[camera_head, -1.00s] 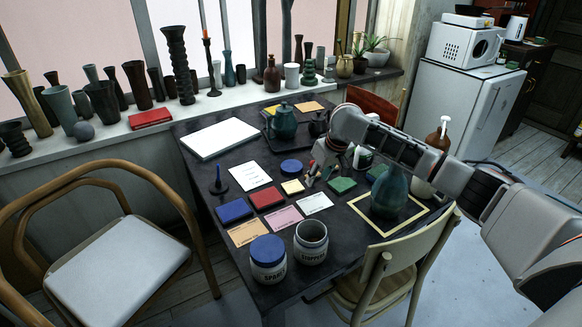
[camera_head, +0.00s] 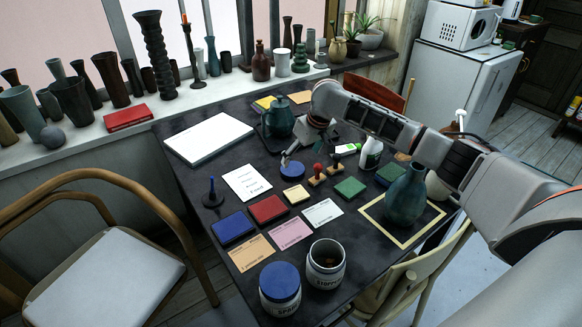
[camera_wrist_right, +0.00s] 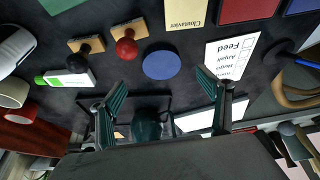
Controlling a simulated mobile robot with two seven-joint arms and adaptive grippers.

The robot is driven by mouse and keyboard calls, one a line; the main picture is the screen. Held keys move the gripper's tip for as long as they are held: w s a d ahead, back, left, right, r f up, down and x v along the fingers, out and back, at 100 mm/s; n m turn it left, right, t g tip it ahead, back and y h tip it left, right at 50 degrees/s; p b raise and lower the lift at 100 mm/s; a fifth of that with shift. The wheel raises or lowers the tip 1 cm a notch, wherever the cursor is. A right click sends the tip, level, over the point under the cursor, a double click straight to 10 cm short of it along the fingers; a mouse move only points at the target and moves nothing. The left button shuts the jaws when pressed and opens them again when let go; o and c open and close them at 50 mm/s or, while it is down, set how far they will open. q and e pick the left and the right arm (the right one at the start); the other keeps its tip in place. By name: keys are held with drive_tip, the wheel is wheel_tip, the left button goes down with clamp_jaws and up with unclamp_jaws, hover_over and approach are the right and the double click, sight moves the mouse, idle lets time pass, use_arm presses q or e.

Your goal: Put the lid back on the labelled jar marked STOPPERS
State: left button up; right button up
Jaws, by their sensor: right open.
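The jar marked STOPPERS (camera_head: 326,277) stands upright and uncovered at the near edge of the table, with something brown inside. A flat round blue lid (camera_head: 293,171) lies on the table behind the cards; it also shows in the right wrist view (camera_wrist_right: 162,65). My right gripper (camera_head: 306,150) is open and empty, just behind and above the lid. In the wrist view its two fingers (camera_wrist_right: 168,92) are spread wide, with the lid beyond the tips and between their lines. It is not touching the lid. My left gripper is out of view.
A blue-lidded jar (camera_head: 280,293) stands beside the open jar. Stamps (camera_head: 317,175), a white bottle (camera_head: 371,153), a teapot (camera_head: 279,118) and a blue-green vase (camera_head: 406,196) surround the lid area. Ink pads (camera_head: 267,209) and cards (camera_head: 290,233) lie between lid and jars.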

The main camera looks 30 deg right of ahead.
sight(293, 169)
drive_tip(key=x, duration=0.2)
drive_tip(key=shift+w+f+b, duration=0.1)
drive_tip(key=shift+f+b, duration=0.2)
drive_tip(key=shift+b, duration=0.1)
drive_tip(key=shift+w+f, duration=0.1)
drive_tip(key=shift+f, duration=0.05)
drive_tip(key=b+x, duration=0.1)
drive_tip(key=x, duration=0.1)
drive_tip(key=b+x, duration=0.1)
drive_tip(key=x, duration=0.1)
drive_tip(key=shift+w+a+f, duration=0.15)
drive_tip(key=shift+a, duration=0.1)
drive_tip(key=shift+w+f, duration=0.15)
drive_tip(key=shift+f, duration=0.15)
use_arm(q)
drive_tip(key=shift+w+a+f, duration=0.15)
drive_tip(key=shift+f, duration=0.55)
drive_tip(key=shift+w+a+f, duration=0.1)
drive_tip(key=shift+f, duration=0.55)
use_arm(e)
drive_tip(key=shift+w, duration=0.1)
drive_tip(key=c, duration=1)
